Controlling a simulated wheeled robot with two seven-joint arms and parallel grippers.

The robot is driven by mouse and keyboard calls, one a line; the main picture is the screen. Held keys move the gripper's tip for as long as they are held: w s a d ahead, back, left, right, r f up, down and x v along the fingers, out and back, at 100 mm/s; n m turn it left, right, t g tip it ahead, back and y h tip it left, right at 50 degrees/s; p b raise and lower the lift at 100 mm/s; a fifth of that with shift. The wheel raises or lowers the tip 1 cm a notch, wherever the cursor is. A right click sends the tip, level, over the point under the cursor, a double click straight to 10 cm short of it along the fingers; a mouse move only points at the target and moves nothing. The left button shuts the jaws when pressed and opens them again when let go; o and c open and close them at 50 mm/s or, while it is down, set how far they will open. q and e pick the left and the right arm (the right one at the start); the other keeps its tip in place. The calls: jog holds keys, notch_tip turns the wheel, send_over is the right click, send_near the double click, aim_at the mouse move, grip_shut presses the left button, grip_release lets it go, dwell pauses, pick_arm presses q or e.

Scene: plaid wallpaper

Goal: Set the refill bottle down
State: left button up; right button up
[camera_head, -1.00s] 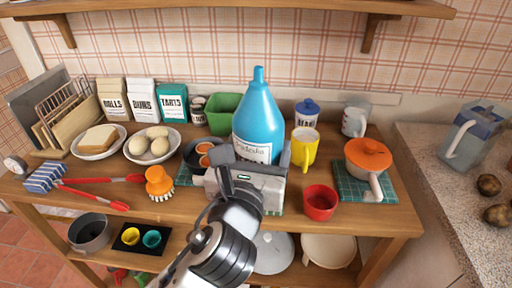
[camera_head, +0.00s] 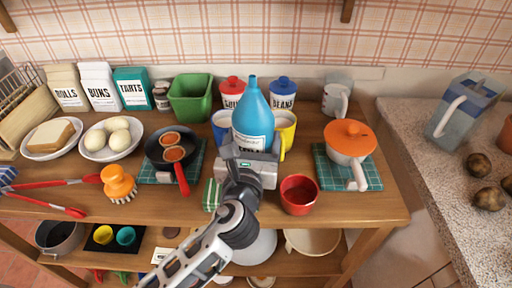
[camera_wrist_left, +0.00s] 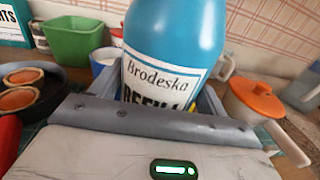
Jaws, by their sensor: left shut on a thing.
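The refill bottle (camera_head: 252,118) is blue with a narrow neck and a white label. It stands upright in my left gripper (camera_head: 249,152), whose fingers are shut on its lower part. The bottle is over the counter in front of a blue mug (camera_head: 221,126) and a yellow mug (camera_head: 285,128). In the left wrist view the bottle (camera_wrist_left: 175,45) fills the middle, with the label "Brodeska" facing me. The gripper hides its base, so I cannot tell whether it touches the counter (camera_head: 330,207). My right gripper is not in view.
A red cup (camera_head: 298,195) stands close right of the gripper, and an orange-lidded pot (camera_head: 349,141) farther right. A frying pan (camera_head: 171,149) is at left, with a green-striped cloth (camera_head: 213,194) nearby. Red and blue-lidded canisters stand behind. A little bare wood shows along the front.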

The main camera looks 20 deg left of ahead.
pick_arm(q)
jog(key=shift+f+b, duration=0.9)
jog(key=shift+f, duration=0.35)
jog(key=o, duration=1.2)
